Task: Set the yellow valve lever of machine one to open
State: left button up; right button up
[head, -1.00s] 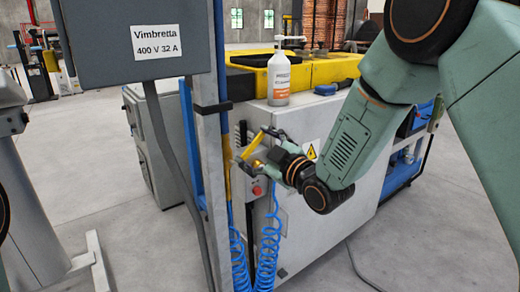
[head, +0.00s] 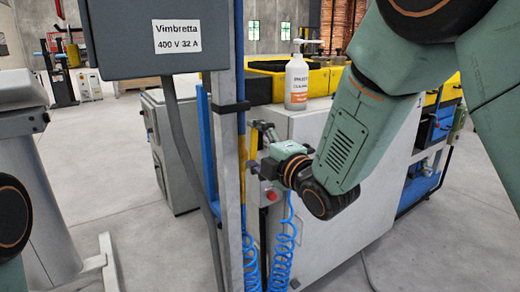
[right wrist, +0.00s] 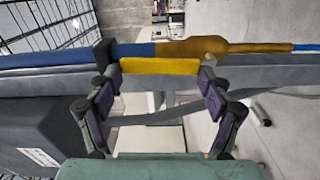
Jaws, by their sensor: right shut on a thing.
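The yellow valve lever (right wrist: 160,66) shows in the right wrist view as a flat yellow bar across the space between my fingertips. My right gripper (right wrist: 157,72) is shut on it, one fingertip at each end of the bar. In the head view my right gripper (head: 262,140) is at the left end of the white machine, partly behind the grey post and my own wrist. The lever is hard to tell there from the yellow on the post. The valve body is mostly hidden. My left gripper is not in view.
A grey post (head: 228,170) with the Vimbretta box (head: 150,40) stands just left of my right gripper. A red button (head: 271,196) and blue coiled hoses (head: 283,250) are below it. A white bottle (head: 297,82) stands on the machine (head: 340,225).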

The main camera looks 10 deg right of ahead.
jog(key=shift+a+r+n, duration=0.25)
jog(key=shift+r+n, duration=0.1)
jog(key=shift+n, duration=0.05)
dwell(0.4)
jog(key=o, duration=1.6)
jog(key=shift+w+a+f, duration=0.1)
jog(key=shift+w+f, duration=0.1)
jog(key=shift+f, duration=0.1)
jog(key=shift+o, duration=0.2)
jog(key=shift+s, duration=0.2)
jog(key=shift+s+d+f, duration=0.1)
jog(key=shift+s+d, duration=0.15)
jog(key=shift+s, duration=0.2)
jog(key=v, duration=1.1)
